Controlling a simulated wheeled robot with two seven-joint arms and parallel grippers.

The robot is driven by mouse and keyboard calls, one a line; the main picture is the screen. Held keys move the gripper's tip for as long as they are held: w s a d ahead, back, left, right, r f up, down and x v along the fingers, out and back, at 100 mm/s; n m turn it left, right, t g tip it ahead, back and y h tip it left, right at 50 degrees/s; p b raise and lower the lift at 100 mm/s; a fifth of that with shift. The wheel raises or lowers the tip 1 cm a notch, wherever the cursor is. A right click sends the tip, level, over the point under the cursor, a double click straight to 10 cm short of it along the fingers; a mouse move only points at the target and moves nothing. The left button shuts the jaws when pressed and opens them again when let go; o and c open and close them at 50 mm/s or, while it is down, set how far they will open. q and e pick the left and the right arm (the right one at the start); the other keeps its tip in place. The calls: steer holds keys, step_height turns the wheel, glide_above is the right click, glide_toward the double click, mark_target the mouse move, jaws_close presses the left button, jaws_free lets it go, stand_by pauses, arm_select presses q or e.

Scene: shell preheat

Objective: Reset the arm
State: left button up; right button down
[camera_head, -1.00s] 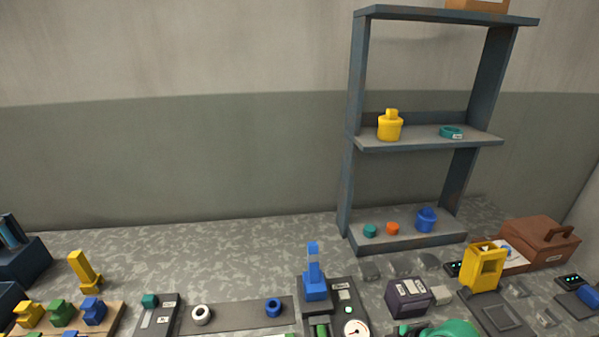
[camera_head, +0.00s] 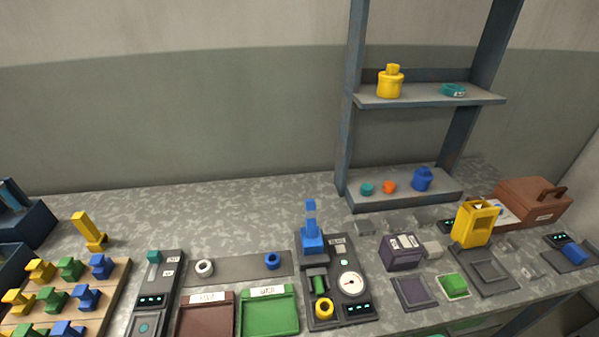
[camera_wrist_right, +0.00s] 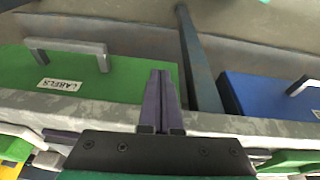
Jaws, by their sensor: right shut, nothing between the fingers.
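My right gripper (camera_wrist_right: 160,100) shows in the right wrist view with its two dark fingers pressed together and nothing between them. Behind and beside the fingers are a green box labelled "LABELS" (camera_wrist_right: 120,75) on the left and a blue box (camera_wrist_right: 270,98) on the right. The fingertips overlap the green box's right end in the picture; I cannot tell whether they touch it. Neither gripper shows in the head view. My left gripper is out of sight.
The bench holds a gauge station (camera_head: 365,306), a block board (camera_head: 118,290), brown (camera_head: 205,318) and green (camera_head: 267,312) trays, a yellow holder (camera_head: 473,222) and a brown case (camera_head: 535,198). A shelf unit (camera_head: 425,97) stands behind.

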steer(key=s+d+f+g, duration=0.1)
steer(key=s+f, duration=0.5)
steer(key=f, duration=0.5)
steer(key=s+d+f, duration=0.1)
steer(key=s+f, duration=0.4)
steer(key=f, duration=0.6)
steer(key=s+d+f+g, duration=0.1)
steer(key=s+f, duration=0.3)
steer(key=s, duration=0.5)
steer(key=shift+s+d+f, duration=0.1)
